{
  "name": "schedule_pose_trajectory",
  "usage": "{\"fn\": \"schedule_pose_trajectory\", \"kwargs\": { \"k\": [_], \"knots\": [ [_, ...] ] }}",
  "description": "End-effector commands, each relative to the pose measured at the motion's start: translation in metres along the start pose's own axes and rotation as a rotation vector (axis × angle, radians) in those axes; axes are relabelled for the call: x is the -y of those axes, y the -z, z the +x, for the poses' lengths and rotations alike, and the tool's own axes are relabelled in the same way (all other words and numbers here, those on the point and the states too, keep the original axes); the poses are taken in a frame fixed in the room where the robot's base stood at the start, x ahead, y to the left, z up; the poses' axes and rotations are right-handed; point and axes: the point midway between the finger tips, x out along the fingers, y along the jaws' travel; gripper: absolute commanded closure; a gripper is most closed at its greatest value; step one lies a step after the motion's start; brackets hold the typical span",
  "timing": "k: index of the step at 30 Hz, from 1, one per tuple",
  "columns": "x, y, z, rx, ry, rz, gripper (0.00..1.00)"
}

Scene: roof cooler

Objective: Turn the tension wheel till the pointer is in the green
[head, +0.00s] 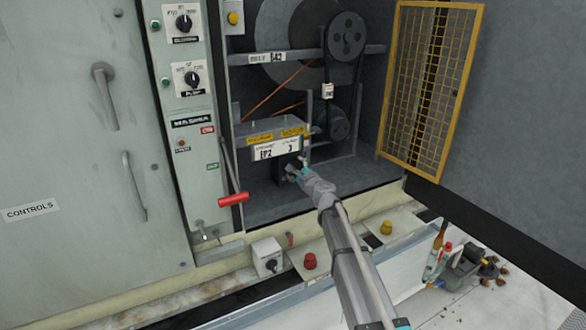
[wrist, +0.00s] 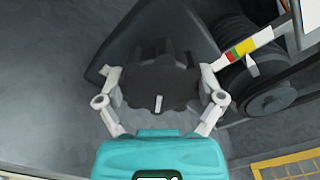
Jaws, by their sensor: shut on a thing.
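The tension wheel (wrist: 160,82) is a dark, lobed knob with a white mark near its front edge in the wrist view. My gripper (wrist: 160,76) is shut on it, with one pale finger at each side. In the head view my gripper (head: 296,170) reaches into the open cabinet below the labelled box (head: 270,145) and hides most of the wheel. A pale strip with a coloured scale (wrist: 239,50) of red, green and yellow shows right of the wheel in the wrist view. I cannot tell where the pointer stands on it.
Belt pulleys (head: 347,37) sit above and behind the box. A lever with a red grip (head: 233,199) juts out left of my arm. A yellow mesh guard (head: 430,85) stands open at right.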

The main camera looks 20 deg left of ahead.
Motion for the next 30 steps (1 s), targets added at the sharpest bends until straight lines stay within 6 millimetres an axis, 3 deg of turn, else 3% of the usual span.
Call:
{"fn": "schedule_pose_trajectory", "kwargs": {
  "k": [5,6,8,22,30],
  "knots": [
    [-0.001,0.001,-0.003,-0.002,0.000,-0.004,0.61],
    [-0.001,0.001,-0.003,-0.002,0.000,-0.004,0.11],
    [-0.001,0.001,-0.003,-0.002,0.000,-0.004,0.00],
    [0.000,0.000,-0.002,0.000,0.000,-0.003,0.00],
    [0.000,0.000,-0.022,-0.001,0.000,-0.003,0.00]
  ]
}}
